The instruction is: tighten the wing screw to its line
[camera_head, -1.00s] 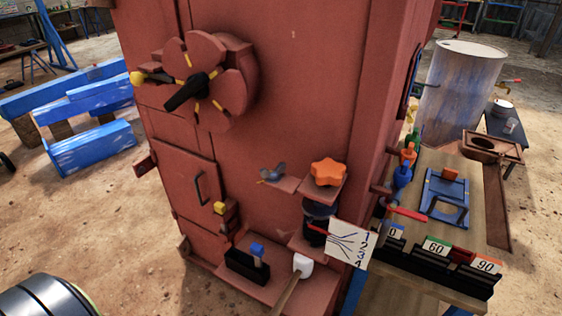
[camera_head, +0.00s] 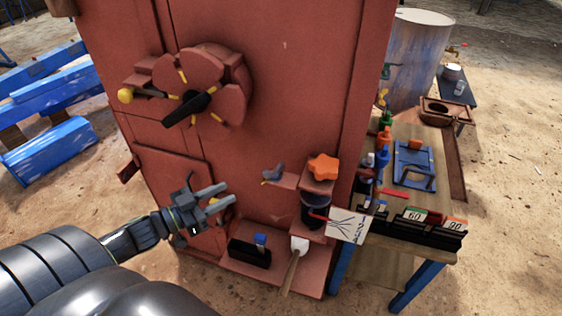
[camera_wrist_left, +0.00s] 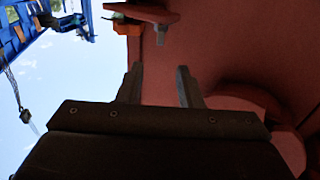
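The grey-blue wing screw (camera_head: 274,172) with a yellow tip sits on a small red ledge of the tall red machine, left of an orange star knob (camera_head: 322,167). My left gripper (camera_head: 222,197) is open and empty, in front of the machine, left of and slightly below the wing screw and apart from it. In the left wrist view its two fingers (camera_wrist_left: 160,86) are spread with nothing between them. A small grey part beyond them may be the wing screw; I cannot tell. My right gripper is not in view.
A black block (camera_head: 249,252) and a white-headed mallet (camera_head: 299,245) are on the lower ledge. A bench (camera_head: 407,257) with tools stands beyond.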

